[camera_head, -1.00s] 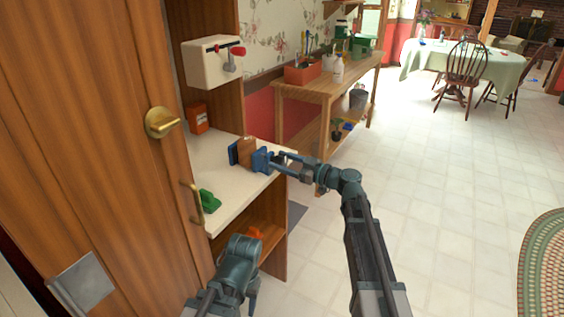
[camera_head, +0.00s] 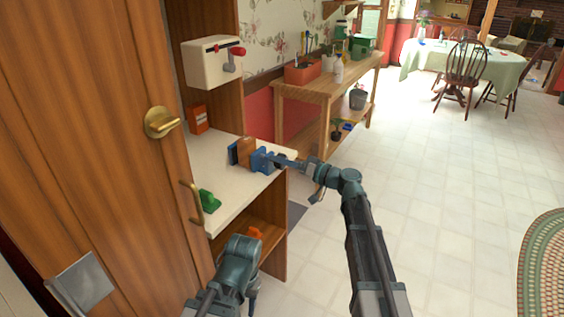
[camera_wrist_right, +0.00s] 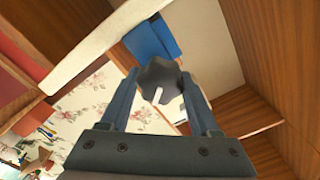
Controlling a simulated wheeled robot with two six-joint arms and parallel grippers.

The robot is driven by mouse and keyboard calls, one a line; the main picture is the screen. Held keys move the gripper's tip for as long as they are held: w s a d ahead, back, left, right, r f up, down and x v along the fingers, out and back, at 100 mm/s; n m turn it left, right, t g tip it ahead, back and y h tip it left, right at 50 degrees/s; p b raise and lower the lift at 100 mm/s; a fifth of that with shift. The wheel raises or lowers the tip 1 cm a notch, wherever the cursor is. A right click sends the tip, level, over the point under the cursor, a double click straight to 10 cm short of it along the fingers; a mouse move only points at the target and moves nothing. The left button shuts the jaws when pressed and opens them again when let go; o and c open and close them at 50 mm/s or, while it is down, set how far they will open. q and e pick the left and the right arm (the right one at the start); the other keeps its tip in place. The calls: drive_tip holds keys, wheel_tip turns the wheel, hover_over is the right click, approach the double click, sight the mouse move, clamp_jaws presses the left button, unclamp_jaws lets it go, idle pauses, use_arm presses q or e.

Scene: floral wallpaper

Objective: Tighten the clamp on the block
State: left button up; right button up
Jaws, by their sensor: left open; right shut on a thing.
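The blue clamp (camera_head: 262,160) sits on the white counter near its right end. A brown wooden block (camera_head: 246,149) stands between its two blue jaws; I cannot tell whether the near jaw touches it. My right gripper (camera_head: 280,161) is at the clamp's near right end. In the right wrist view, its fingers are shut on a dark lobed knob (camera_wrist_right: 158,80), with the clamp's blue body (camera_wrist_right: 152,40) behind it. My left gripper (camera_head: 251,284) is low in front of the counter, away from the clamp; its fingertips are mostly hidden.
A green object (camera_head: 209,201) lies on the counter (camera_head: 236,205) near the door handle. An orange-red box (camera_head: 197,118) stands at the back. A white wall box with a red-knobbed lever (camera_head: 212,62) hangs above. A wooden workbench (camera_head: 320,90) stands behind.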

drive_tip(key=m, duration=0.5)
drive_tip(key=shift+m, duration=0.4)
drive_tip(key=m, duration=0.5)
drive_tip(key=shift+d+f, duration=0.1)
drive_tip(key=shift+f, duration=0.05)
drive_tip(key=m, duration=0.5)
drive_tip(key=shift+m, duration=0.4)
drive_tip(key=m, duration=0.5)
drive_tip(key=shift+f, duration=0.15)
drive_tip(key=shift+m, duration=0.3)
drive_tip(key=o, duration=1.4)
drive_tip(key=shift+c, duration=0.2)
